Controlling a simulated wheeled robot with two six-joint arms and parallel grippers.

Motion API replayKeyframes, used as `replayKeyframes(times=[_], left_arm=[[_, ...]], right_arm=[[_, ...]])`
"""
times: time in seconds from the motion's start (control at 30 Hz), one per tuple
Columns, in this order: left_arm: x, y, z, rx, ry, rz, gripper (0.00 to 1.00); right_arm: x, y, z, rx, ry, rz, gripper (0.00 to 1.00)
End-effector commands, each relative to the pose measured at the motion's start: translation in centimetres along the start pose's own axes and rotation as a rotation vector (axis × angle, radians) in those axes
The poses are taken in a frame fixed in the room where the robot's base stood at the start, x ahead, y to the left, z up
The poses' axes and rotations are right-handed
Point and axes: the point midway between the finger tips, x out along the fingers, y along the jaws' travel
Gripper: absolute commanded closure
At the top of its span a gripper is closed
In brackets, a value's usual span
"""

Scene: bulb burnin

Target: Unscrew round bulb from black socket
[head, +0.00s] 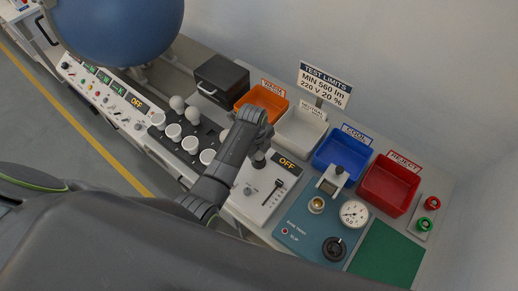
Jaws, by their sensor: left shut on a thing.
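My left arm reaches over the bench, and its wrist bends down above the white panel (255,200) with an "OFF" display. My left gripper (259,157) points down at the panel's back part and is mostly hidden by the wrist. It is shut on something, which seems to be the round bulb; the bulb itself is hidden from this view. The black socket is not clearly seen under the gripper. My right gripper is not in view.
Behind are a black box (221,79), an orange bin (264,101), a pale bin (300,129), a blue bin (341,155) and a red bin (388,186). A teal tester board (297,222) with a gauge (354,213) is at right. A blue sphere (120,30) stands at left.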

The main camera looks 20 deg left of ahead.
Motion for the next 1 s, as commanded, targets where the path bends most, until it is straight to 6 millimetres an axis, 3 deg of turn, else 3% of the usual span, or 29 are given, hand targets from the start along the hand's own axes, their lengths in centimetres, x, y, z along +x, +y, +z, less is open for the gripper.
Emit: replayKeyframes(times=[1.0], left_arm=[[0.12,0.48,-0.12,-1.071,-0.145,0.011,0.70]], right_arm=[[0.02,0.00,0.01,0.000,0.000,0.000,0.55]])
